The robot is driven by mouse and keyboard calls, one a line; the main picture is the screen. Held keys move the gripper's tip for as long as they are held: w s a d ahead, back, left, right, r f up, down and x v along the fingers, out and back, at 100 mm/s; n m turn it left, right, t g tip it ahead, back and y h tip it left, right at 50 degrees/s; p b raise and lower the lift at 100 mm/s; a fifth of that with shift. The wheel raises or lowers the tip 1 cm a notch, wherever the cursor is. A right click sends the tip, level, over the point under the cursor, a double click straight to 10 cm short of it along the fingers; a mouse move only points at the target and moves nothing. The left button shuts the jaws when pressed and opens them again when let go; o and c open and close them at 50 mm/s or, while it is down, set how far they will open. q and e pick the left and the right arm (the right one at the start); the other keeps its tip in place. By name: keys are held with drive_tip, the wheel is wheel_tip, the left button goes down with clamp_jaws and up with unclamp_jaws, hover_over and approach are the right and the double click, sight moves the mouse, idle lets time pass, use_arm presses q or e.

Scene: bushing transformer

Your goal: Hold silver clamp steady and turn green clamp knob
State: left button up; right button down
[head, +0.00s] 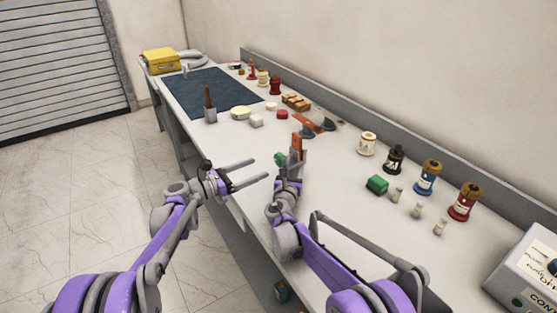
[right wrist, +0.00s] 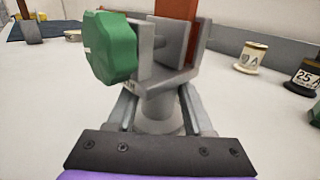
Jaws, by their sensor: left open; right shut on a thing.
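The silver clamp (right wrist: 160,90) is a grey metal body standing upright over the bench, with a reddish-brown bar (right wrist: 177,32) between its jaws. My right gripper (right wrist: 160,118) is shut on the clamp's lower round part, one finger on each side. The green clamp knob (right wrist: 110,47) sticks out on the left of the clamp; in the head view it shows small (head: 282,160), and the clamp is partly hidden by my right gripper. My left gripper (head: 262,171) is open and empty, to the left of the knob and apart from it, near the bench's front edge.
The white bench (head: 330,190) carries several spools along the back, such as a blue one (head: 428,177) and a red one (head: 465,202). A grey box (head: 528,270) stands at the near right. A dark mat (head: 215,92) lies farther back.

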sight(277, 160)
use_arm(q)
drive_tip(key=x, duration=1)
drive_tip(key=shift+d, duration=0.15)
